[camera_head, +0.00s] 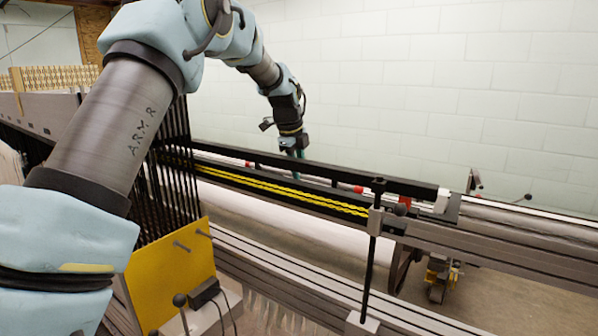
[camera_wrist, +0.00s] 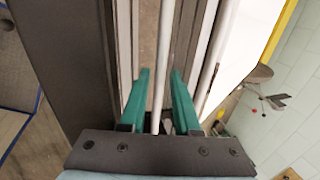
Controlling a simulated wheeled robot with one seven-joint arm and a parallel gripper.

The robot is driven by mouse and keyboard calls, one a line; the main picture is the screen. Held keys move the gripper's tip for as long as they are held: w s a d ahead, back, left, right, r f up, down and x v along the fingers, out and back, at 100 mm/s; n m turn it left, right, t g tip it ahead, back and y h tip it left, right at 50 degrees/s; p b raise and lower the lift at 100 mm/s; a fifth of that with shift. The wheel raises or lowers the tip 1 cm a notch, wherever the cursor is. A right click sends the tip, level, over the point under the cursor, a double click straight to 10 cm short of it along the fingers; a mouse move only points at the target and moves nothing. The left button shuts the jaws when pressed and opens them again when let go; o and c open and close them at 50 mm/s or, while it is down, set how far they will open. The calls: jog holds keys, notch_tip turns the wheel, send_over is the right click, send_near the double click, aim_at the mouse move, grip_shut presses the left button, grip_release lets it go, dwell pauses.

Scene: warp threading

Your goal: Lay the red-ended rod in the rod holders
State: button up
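The rod holders cannot be clearly made out.
A second pale rod (camera_wrist: 214,62) runs right of my fingers. A black upright post (camera_head: 371,260) and a red block (camera_head: 405,202) stand farther right. A white wall is behind.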

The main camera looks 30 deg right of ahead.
jog(key=shift+o, duration=1.4)
